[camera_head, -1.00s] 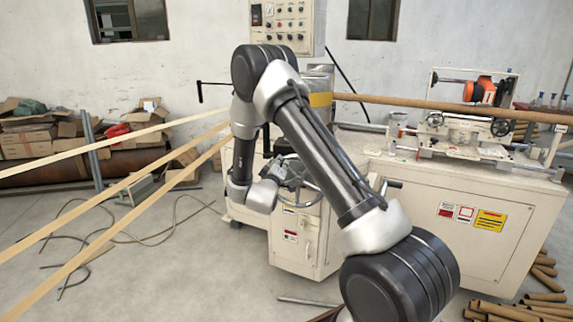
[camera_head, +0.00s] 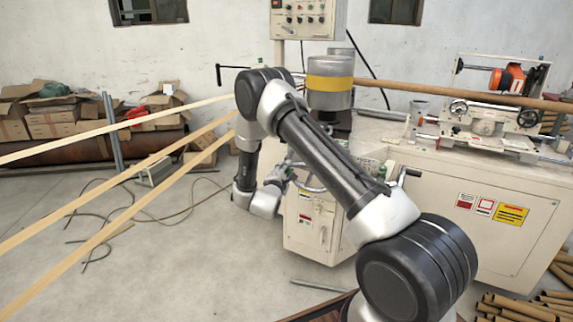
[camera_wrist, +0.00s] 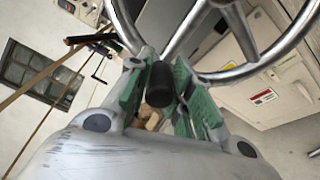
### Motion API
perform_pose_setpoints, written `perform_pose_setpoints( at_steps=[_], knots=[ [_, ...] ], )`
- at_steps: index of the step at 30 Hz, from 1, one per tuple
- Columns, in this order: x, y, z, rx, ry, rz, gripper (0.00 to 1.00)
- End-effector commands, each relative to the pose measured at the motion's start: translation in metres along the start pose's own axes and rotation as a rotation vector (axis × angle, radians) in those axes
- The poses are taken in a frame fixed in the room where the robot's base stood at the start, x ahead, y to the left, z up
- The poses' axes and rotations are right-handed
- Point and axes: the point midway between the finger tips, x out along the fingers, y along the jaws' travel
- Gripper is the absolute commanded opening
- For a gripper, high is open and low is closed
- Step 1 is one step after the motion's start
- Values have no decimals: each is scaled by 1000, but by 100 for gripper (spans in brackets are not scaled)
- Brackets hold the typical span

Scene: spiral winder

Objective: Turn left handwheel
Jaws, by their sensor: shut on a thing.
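The left handwheel shows as a partly hidden silver rim (camera_head: 312,186) on the front of the pale machine cabinet, behind my arm. In the wrist view its silver rim and spokes (camera_wrist: 255,72) fill the top. Its dark cylindrical handle (camera_wrist: 161,84) stands between the green-padded fingers of my gripper (camera_wrist: 166,68), which is shut on it. In the head view my gripper (camera_head: 284,174) is small and partly hidden, at the left side of the wheel.
A second crank handle (camera_head: 407,174) sticks out right of my arm. A yellow-banded cylinder (camera_head: 329,83) stands above the cabinet. Long strips (camera_head: 110,188) cross the left side. Cardboard tubes (camera_head: 515,305) lie on the floor at bottom right.

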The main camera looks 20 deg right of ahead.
Motion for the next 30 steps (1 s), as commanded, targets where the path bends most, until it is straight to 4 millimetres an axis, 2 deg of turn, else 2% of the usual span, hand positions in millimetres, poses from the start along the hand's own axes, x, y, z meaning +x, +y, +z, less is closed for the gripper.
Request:
perform_pose_setpoints(
  at_steps=[4, 13, 30],
  knots=[
    [0, -13, -3, -107, 1, -2, 0],
    [0, -27, -5, -245, 1, -2, 0],
    [0, -31, -5, -286, 0, -1, 0]
  ],
)
